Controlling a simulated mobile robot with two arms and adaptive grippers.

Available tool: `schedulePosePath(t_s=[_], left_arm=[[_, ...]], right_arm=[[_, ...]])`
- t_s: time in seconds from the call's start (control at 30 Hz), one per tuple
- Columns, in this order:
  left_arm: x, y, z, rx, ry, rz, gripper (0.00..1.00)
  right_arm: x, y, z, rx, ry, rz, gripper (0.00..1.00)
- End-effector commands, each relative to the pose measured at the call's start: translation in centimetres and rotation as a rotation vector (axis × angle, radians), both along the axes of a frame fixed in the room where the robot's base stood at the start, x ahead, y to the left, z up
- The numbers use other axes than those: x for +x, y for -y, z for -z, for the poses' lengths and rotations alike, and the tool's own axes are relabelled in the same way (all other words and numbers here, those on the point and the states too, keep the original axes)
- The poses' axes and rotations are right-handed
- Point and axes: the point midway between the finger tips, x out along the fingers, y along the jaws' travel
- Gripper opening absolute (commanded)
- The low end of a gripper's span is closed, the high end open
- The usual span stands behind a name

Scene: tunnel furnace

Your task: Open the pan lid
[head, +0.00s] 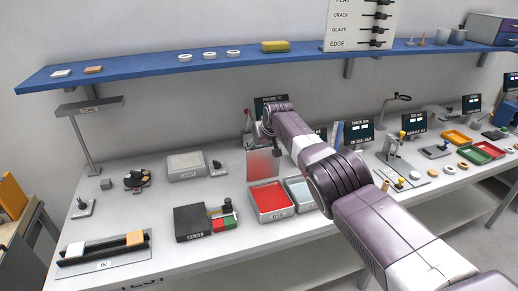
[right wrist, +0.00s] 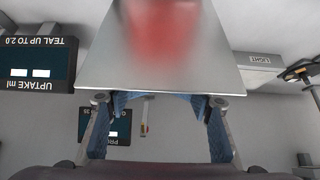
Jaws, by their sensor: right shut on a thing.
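The pan (head: 271,213) is a grey tray with a bright red inside, near the middle of the bench in the head view. Its lid (head: 263,165) is a flat grey plate standing steeply tilted up at the pan's back side, with a red reflection on it. My right gripper (head: 262,135) is at the lid's upper part; its fingers are mostly hidden there. In the right wrist view my right gripper (right wrist: 158,98) is shut on the lid (right wrist: 200,80), with a blue-padded finger towards each side. My left gripper is not in view.
A second grey tray (head: 300,193) stands just right of the pan, partly behind my right arm. A black box (head: 192,222) and small coloured blocks (head: 224,215) stand to the left. A blue shelf (head: 200,66) runs above the bench. The bench front left of the pan has bare room.

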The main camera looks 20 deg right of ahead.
Motion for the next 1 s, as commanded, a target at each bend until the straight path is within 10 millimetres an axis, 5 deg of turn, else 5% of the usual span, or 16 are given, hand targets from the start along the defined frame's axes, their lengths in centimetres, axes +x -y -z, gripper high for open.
schedulePosePath(t_s=[0.03, 0.73, 0.77, 0.93, 1.0], left_arm=[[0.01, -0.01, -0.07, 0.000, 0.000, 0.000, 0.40], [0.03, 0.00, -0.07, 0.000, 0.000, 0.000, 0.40], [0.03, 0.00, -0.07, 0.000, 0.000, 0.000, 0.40], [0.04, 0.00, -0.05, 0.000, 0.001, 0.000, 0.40], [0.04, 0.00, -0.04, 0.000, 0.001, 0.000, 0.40]], right_arm=[[0.56, 0.49, -1.29, -0.006, 0.025, 0.003, 0.00], [0.56, 0.49, -1.29, -0.006, 0.025, 0.003, 0.00], [0.56, 0.49, -1.29, -0.006, 0.025, 0.003, 0.39], [0.43, 0.36, -0.96, -0.004, 0.019, 0.003, 0.58], [0.36, 0.27, -0.81, -0.003, 0.016, 0.002, 0.58]])
